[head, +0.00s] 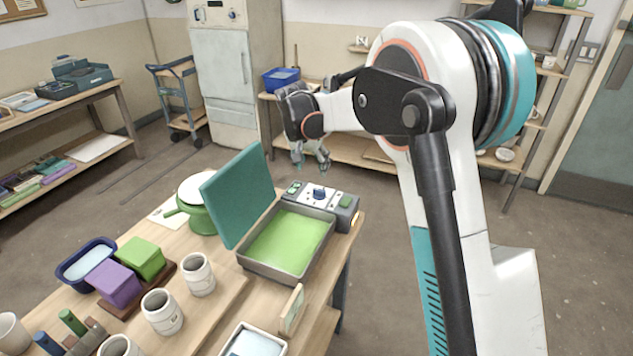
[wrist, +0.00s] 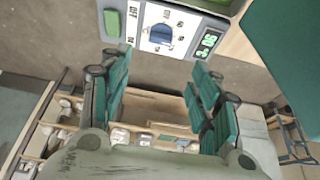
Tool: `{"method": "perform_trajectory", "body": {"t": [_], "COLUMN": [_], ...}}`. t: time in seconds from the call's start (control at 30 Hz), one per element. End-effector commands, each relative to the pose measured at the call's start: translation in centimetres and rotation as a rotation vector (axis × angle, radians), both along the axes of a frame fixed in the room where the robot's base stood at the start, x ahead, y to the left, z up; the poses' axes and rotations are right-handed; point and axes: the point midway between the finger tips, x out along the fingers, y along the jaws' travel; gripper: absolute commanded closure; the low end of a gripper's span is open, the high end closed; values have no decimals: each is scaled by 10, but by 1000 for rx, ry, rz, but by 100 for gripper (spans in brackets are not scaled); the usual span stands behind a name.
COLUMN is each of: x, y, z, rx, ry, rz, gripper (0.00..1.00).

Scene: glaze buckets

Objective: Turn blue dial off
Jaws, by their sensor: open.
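The blue dial (head: 319,193) sits on a white plate in the middle of the grey control box (head: 331,214). In the wrist view the dial (wrist: 160,35) shows at the top, with OFF lettering on the plate to its upper left and other small marks around it. I cannot tell which mark it points at. My gripper (head: 311,158) is above and behind the box, apart from the dial. In the wrist view its two teal fingers (wrist: 160,65) are spread with nothing between them, and the dial is beyond the gap between their tips.
The box has a green display (wrist: 208,41) and a green button (wrist: 112,22). A tray of green glaze (head: 288,240) adjoins the box, and a teal panel (head: 238,195) stands upright beside it. Buckets and cups fill the table's left side. Open floor lies right of the table.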

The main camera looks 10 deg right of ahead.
Motion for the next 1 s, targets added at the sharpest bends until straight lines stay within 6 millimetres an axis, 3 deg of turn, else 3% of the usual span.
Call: {"method": "perform_trajectory", "body": {"t": [0.27,0.7,1.0], "x": [10,35,44], "y": [-5,-24,-30], "z": [-26,-103,-128], "rx": [0,1,0], "ry": [1,1,1], "rz": [-6,-5,-4], "gripper": [43,43,43]}}
